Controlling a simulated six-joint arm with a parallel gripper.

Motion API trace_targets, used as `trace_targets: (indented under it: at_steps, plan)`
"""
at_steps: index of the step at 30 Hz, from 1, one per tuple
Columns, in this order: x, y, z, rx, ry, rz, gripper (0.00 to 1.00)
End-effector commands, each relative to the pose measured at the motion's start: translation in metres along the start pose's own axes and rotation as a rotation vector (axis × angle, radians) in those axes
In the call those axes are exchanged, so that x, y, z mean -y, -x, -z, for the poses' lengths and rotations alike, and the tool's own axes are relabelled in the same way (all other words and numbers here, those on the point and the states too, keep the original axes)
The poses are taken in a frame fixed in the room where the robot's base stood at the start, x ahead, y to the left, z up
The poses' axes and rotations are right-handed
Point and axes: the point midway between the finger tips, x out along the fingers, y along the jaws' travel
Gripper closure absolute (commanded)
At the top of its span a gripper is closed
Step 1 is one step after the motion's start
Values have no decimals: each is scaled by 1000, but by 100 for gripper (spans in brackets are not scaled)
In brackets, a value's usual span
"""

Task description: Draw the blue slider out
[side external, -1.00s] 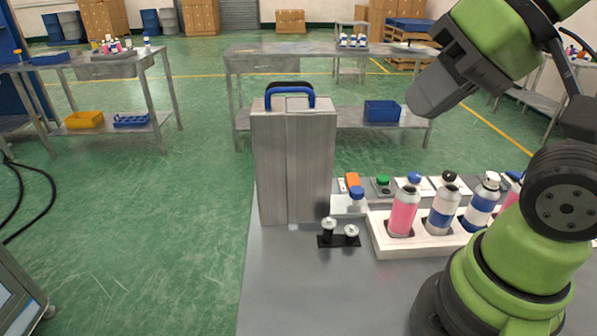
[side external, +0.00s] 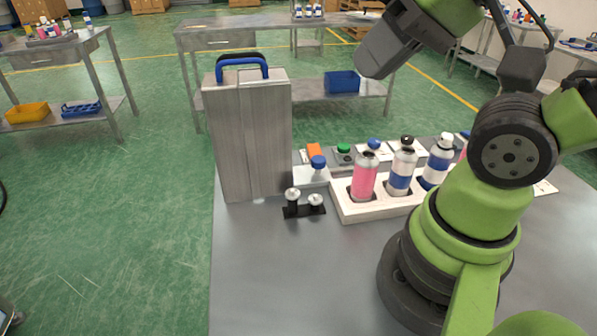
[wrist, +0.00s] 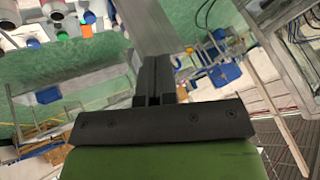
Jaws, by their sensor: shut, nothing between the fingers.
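Two blue knobs show in the side view, and I cannot tell for certain which is the slider. One blue knob (side external: 318,162) stands on a white block (side external: 311,175) to the right of the metal case. Another blue knob (side external: 374,144) sits farther back in a row with an orange piece (side external: 314,150) and a green button (side external: 344,148). My gripper (wrist: 153,63) is shut and empty in the wrist view. In the side view it is high above the table, up and right of the knobs, touching nothing.
A tall metal case (side external: 248,135) with a blue handle (side external: 243,62) stands at the left of the table. A white tray (side external: 365,210) of pink and blue-banded cans is to the right. A black stand (side external: 304,210) with two metal caps is in front.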

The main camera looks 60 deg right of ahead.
Motion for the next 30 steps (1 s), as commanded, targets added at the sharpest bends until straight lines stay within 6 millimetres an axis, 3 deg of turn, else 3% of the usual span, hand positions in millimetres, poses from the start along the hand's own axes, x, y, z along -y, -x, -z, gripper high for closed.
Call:
trace_targets:
  at_steps: [13, 17, 21, 25, 30]
  plan:
    - [0, 0, 0, 0, 0, 0, 100]
    - [2, 3, 2, -2, 1, 2, 70]
    - [9, 19, 13, -6, 1, 3, 41]
    - [20, 43, 27, -7, 1, 3, 41]
    - [15, 39, 60, 74, -75, -104, 41]
